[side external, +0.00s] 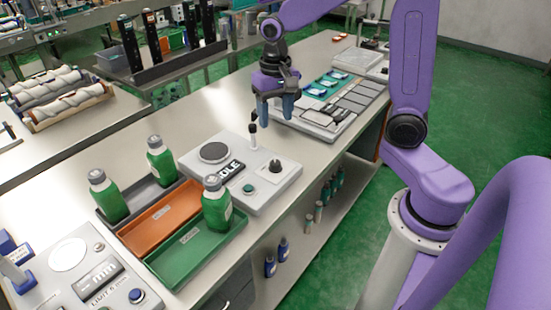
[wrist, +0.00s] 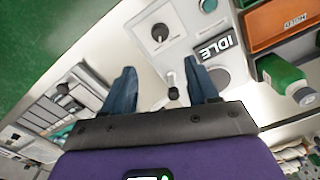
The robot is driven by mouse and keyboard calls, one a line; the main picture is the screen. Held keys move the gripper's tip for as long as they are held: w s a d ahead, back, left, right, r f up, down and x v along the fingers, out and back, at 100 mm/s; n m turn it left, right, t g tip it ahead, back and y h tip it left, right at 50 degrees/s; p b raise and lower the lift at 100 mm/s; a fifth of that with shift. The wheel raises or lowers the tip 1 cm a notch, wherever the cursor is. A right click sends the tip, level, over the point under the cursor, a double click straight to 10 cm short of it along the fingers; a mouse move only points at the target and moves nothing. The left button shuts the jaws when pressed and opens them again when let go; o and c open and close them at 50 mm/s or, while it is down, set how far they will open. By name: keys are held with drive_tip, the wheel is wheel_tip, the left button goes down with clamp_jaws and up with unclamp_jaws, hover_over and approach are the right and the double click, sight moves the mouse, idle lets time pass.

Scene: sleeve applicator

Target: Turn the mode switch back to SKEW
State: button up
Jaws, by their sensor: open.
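The mode switch, apparently the black round knob (side external: 275,166) with a pale pointer mark, sits on the right part of a light grey control box (side external: 222,190). In the wrist view the knob (wrist: 160,33) lies ahead of the fingertips, on a dial whose markings are too small to read. My gripper (side external: 276,112) is open and empty, above the table behind the box. In the wrist view, a black-topped post (wrist: 173,93) shows between the fingers of my gripper (wrist: 160,66), and the knob is clear of both. The box's display (wrist: 216,48) reads IDLE.
The black-topped post (side external: 253,128) stands at the box's back edge. A green button (side external: 248,188) and a grey disc (side external: 214,152) are also on the box. Pouches (side external: 328,83) lie on the farther panel.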

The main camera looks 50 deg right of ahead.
sight(275, 162)
wheel_tip(275, 162, down, 14)
drive_tip(key=shift+f, duration=0.15)
idle(0.4)
drive_tip(key=c, duration=1)
